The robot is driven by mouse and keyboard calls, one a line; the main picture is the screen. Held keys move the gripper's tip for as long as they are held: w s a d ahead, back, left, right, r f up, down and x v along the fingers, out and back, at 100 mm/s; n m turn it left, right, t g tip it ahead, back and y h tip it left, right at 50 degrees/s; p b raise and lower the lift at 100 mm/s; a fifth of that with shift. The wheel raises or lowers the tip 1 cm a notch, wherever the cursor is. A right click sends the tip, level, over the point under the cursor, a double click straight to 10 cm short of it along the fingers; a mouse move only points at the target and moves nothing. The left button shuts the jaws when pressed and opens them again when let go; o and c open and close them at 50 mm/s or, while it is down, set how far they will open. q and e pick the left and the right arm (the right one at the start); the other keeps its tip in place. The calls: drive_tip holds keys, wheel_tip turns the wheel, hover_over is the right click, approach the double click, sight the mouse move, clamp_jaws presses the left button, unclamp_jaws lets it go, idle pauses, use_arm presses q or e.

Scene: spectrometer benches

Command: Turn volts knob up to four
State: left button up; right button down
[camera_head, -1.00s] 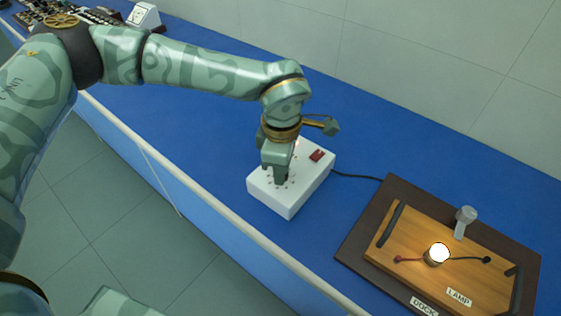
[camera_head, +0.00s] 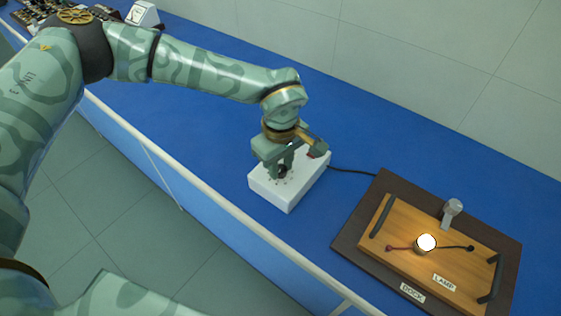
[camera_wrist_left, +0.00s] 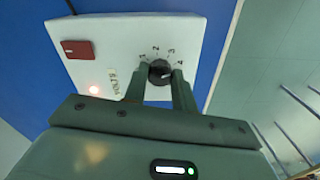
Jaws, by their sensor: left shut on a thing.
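The white power supply box (camera_head: 290,195) stands on the blue bench, and its top also shows in the left wrist view (camera_wrist_left: 120,30). Its dark round volts knob (camera_wrist_left: 160,70) has the numbers 1 to 4 around its far side and VOLTS lettering to its left. My left gripper (camera_wrist_left: 160,78) points down at the box, its two fingers on either side of the knob, shut on it. A pale mark shows on the knob's right side, towards the 4; its exact setting is hard to tell. In the head view the left gripper (camera_head: 282,172) partly hides the knob. My right gripper is out of view.
A cable (camera_head: 352,170) runs right towards a dark dock board (camera_head: 350,240), bearing a wooden lamp board (camera_head: 400,215) with a glowing lamp (camera_head: 426,242). Bench behind the box is clear.

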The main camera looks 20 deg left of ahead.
sight(281, 168)
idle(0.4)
use_arm(q)
drive_tip(key=o, duration=1)
wheel_tip(281, 168, up, 16)
drive_tip(key=p, duration=0.2)
drive_tip(key=shift+r+p, duration=0.2)
drive_tip(key=shift+p, duration=0.2)
